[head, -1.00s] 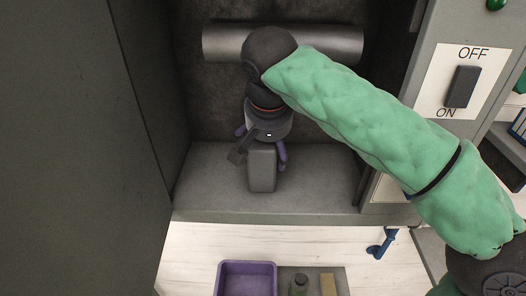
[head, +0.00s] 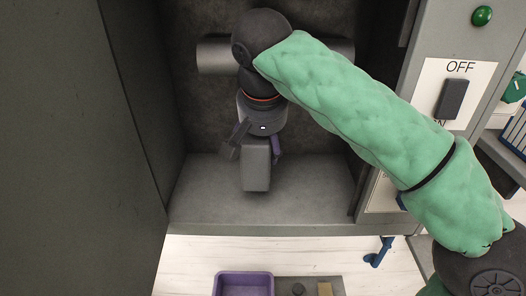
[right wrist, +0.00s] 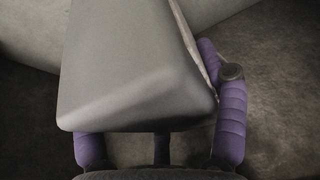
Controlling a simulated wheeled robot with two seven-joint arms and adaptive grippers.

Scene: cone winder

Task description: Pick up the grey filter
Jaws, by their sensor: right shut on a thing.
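The grey filter (head: 256,172) is a plain grey block inside the open cabinet, over its floor in the head view. My right gripper (head: 262,150) reaches in from above and is shut on the filter. Its purple fingers are partly hidden behind the filter. In the right wrist view the filter (right wrist: 135,70) fills the upper middle, with purple fingers (right wrist: 165,145) at its sides and below. I cannot tell for sure how far the filter is above the cabinet floor. My left gripper is not in view.
A horizontal metal cylinder (head: 215,55) spans the cabinet behind my arm. A large grey panel (head: 70,130) stands at left. A black switch (head: 452,98) and green button (head: 482,15) are at right. A purple bin (head: 243,280) is below, in front of the cabinet.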

